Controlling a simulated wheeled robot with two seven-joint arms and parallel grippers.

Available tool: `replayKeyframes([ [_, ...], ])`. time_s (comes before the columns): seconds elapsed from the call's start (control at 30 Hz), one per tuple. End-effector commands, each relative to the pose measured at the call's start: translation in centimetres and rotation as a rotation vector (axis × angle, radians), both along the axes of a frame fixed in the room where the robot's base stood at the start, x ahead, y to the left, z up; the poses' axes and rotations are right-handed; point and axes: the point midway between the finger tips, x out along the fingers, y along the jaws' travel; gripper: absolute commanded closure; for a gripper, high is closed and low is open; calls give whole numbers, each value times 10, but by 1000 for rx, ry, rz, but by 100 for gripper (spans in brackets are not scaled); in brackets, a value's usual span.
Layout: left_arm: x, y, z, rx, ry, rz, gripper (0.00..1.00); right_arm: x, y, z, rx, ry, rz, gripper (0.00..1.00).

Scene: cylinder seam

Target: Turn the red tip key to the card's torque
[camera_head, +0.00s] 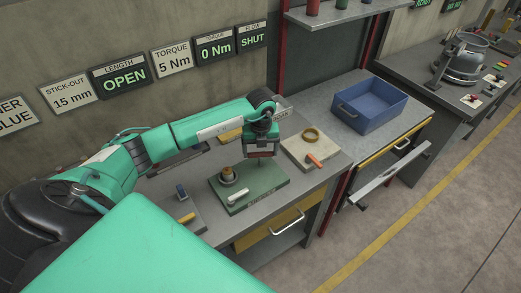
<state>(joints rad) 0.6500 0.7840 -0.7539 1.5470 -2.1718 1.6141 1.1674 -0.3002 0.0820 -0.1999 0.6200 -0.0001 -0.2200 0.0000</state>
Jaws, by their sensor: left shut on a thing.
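My left gripper (262,155) is above the far right part of the green fixture plate (240,206), pointing down. It is shut on a small reddish thing that looks like the red tip key (262,147); its lower end is hard to make out. A round grey and orange part (228,175) stands upright on the plate, left of the gripper and apart from it. A white handle-like piece (238,199) lies in front of it. The torque card (171,58) reads 5 Nm, and the torque display (214,47) reads 0 Nm. My right gripper is not in view.
A beige tray (295,157) right of the plate holds a brass ring (310,134) and an orange piece (315,160). A board at the left carries blue (181,190) and yellow (187,217) pieces. A blue bin (370,105) stands further right. Displays read length OPEN and flow SHUT.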

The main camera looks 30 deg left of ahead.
Motion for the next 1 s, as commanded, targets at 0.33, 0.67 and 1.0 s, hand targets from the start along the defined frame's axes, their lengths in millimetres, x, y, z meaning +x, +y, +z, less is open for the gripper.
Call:
replayKeyframes([
  [0.33, 2, 1, -5, 2, -5, -256, 41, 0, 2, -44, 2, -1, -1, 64],
  [0.67, 1, 0, -1, 1, -4, -469, 41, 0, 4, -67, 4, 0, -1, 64],
  [1.0, 1, 0, 1, 0, -3, -482, 41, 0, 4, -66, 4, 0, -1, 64],
])
